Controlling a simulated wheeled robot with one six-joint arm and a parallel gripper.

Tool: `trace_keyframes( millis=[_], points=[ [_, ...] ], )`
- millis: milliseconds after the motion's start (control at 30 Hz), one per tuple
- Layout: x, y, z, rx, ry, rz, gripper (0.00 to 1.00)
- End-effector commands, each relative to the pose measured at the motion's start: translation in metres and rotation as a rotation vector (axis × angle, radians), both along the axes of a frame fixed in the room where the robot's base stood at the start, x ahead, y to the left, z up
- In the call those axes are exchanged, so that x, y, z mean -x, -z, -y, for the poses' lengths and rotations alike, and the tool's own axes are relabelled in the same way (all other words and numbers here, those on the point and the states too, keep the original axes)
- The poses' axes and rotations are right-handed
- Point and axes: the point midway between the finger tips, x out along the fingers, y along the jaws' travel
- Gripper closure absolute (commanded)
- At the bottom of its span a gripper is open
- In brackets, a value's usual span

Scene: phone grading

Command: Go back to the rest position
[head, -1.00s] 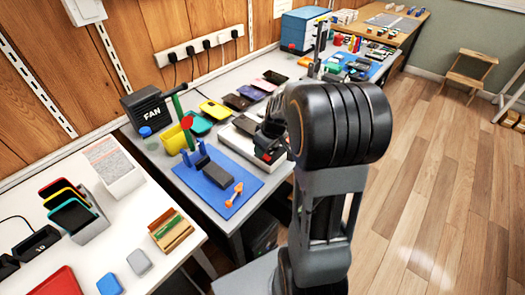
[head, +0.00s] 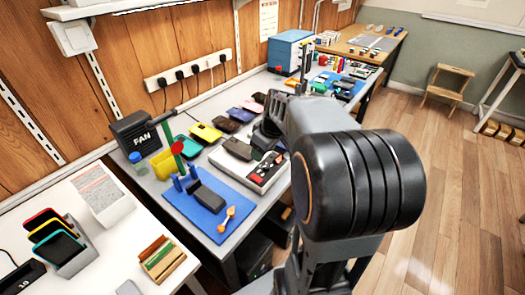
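My arm rises through the middle right of the head view, with its large black joint close to the camera. Its far end points away toward the workbench, and the dark end where my gripper (head: 268,132) sits is above the white-and-grey device. My arm hides most of it, so its fingers and anything between them cannot be made out. A dark phone-like block (head: 207,194) lies on the blue mat (head: 216,225), beside blue posts and an orange tool. Another dark phone (head: 238,149) rests on the white-and-grey device (head: 262,176).
A black fan box (head: 137,134) and yellow bin (head: 164,164) stand by the wall. Several phones lie in a row at the back. A white table (head: 110,255) with a phone rack (head: 65,255) is at lower left. The wooden floor at right is open, with a stool (head: 446,86) beyond.

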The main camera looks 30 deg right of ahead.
Motion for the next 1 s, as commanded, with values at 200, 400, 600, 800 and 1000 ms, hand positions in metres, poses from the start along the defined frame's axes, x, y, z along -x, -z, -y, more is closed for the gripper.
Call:
trace_keyframes(
  millis=[200, 400, 600, 800, 1000],
  points=[
    [0.0, 0.0, 0.0, 0.0, 0.0, 0.0, 0.51],
    [0.0, 0.001, 0.0, -0.016, 0.069, -0.007, 0.51],
    [0.034, 0.01, -0.014, -0.051, 0.392, -0.102, 0.51],
    [0.09, -0.025, -0.073, -0.021, 0.542, -0.089, 0.51],
    [0.118, -0.052, -0.108, 0.0, 0.443, -0.021, 0.51]
  ],
)
